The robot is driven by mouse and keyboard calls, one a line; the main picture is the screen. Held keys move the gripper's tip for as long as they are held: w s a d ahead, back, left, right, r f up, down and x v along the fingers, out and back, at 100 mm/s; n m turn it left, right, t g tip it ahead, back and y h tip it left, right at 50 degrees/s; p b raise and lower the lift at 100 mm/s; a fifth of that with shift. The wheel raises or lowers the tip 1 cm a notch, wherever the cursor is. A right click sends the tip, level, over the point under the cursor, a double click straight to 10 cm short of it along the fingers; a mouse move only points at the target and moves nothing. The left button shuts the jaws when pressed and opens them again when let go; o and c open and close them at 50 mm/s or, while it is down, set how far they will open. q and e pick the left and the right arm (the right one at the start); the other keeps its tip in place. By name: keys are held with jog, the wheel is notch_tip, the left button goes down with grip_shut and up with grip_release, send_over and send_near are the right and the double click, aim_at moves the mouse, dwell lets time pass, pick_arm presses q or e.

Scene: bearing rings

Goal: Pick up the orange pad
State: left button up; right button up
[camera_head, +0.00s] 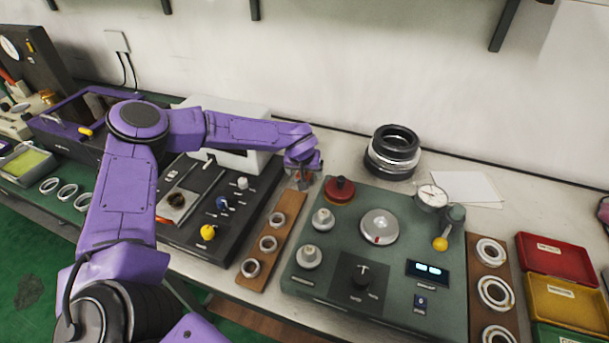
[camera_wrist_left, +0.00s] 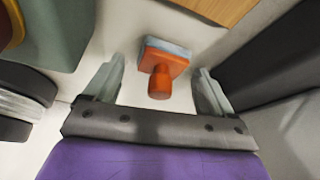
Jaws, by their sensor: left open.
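The orange pad (camera_wrist_left: 165,60) has an orange block, a round orange knob and a grey-blue layer on its far side. In the left wrist view it lies between the two fingers of my left gripper (camera_wrist_left: 160,72), with a gap on each side. The jaws are open and hold nothing. In the head view my left gripper (camera_head: 301,180) points down between the black device and the green device, and mostly hides the pad. My right gripper is not in view.
The green device (camera_head: 325,265) with a red knob (camera_head: 339,188) stands close on the right. A wooden ring strip (camera_head: 265,262) lies in front, and the black device (camera_head: 185,240) stands left. Stacked dark rings (camera_head: 393,150) stand behind. Red and yellow bins (camera_head: 560,258) are far right.

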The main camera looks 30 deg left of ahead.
pick_arm(q)
jog(key=shift+s+r, duration=0.1)
jog(key=c, duration=1.1)
notch_tip(320, 180, up, 3)
jog(key=shift+f, duration=0.15)
jog(key=s+d+r+b, duration=0.1)
jog(key=s+d+r, duration=0.8)
jog(key=s+r, duration=0.1)
jog(key=shift+d+r+b, duration=0.15)
jog(key=shift+d+b, duration=0.25)
